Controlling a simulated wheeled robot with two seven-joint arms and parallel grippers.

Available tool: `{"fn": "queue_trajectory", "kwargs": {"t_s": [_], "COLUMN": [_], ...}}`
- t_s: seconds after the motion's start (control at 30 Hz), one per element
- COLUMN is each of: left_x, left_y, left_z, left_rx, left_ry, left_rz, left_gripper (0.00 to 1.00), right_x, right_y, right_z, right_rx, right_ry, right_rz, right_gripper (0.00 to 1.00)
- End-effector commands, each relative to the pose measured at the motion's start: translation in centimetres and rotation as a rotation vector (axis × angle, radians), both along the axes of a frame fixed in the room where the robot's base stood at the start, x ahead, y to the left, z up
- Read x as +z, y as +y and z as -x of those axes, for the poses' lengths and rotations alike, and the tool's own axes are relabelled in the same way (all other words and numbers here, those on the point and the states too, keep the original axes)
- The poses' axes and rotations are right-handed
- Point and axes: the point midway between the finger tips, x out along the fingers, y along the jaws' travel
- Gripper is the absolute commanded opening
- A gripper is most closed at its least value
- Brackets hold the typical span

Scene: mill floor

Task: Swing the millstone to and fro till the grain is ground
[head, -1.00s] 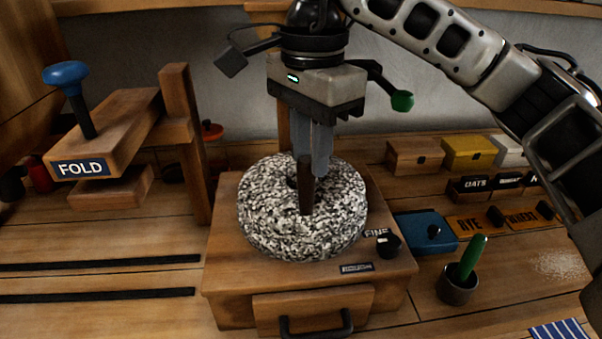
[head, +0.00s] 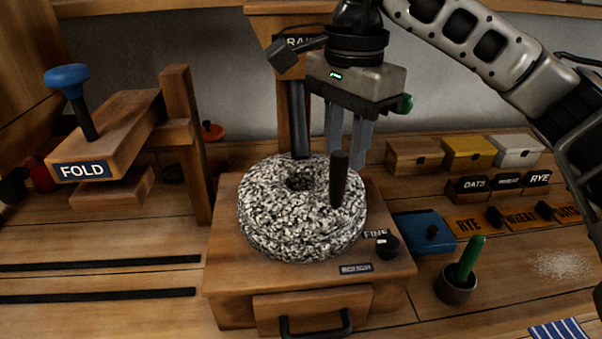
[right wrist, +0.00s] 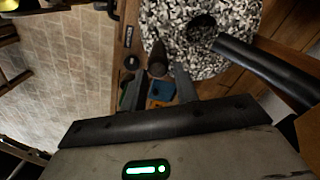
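The speckled millstone (head: 270,225) lies flat on a wooden mill box (head: 225,283), its centre hole visible. Its dark upright handle (head: 340,182) stands at the right of the stone. In the head view my right gripper (head: 350,165) is just behind the handle, fingers apart, pointing down. In the right wrist view the gripper (right wrist: 161,72) is spread, with the handle (right wrist: 160,60) between or just beyond the fingertips and a gap on both sides. The millstone (right wrist: 225,50) fills the top there. No grain shows on the stone. My left gripper is out of view.
A dark chute (head: 299,120) comes down behind the stone. The FOLD press (head: 125,125) stands left. A FINE knob (head: 388,246), blue box (head: 428,230), and cup with green-handled tool (head: 458,290) are on the right. A drawer (head: 312,305) is in front.

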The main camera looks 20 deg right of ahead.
Motion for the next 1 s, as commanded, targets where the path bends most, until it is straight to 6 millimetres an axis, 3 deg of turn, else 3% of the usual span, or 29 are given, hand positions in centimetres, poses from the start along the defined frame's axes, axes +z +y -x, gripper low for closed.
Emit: {"fn": "queue_trajectory", "kwargs": {"t_s": [0.03,0.1,0.43,0.87,1.0], "left_x": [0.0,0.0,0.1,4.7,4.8], "left_y": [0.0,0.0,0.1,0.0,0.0], "left_z": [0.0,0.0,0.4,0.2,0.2], "left_rx": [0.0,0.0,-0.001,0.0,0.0], "left_ry": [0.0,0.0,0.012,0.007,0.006], "left_rz": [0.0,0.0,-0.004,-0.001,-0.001], "left_gripper": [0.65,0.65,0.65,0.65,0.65], "right_x": [0.0,0.0,0.4,5.0,6.0], "right_y": [0.0,0.0,0.0,0.1,0.0], "right_z": [0.0,0.0,0.0,0.0,0.0], "right_rx": [-0.001,-0.001,0.0,0.001,0.0], "right_ry": [-0.001,-0.001,-0.001,0.0,-0.002], "right_rz": [0.0,0.0,-0.001,-0.001,0.0], "right_gripper": [0.46,0.65,0.65,0.65,0.65]}}
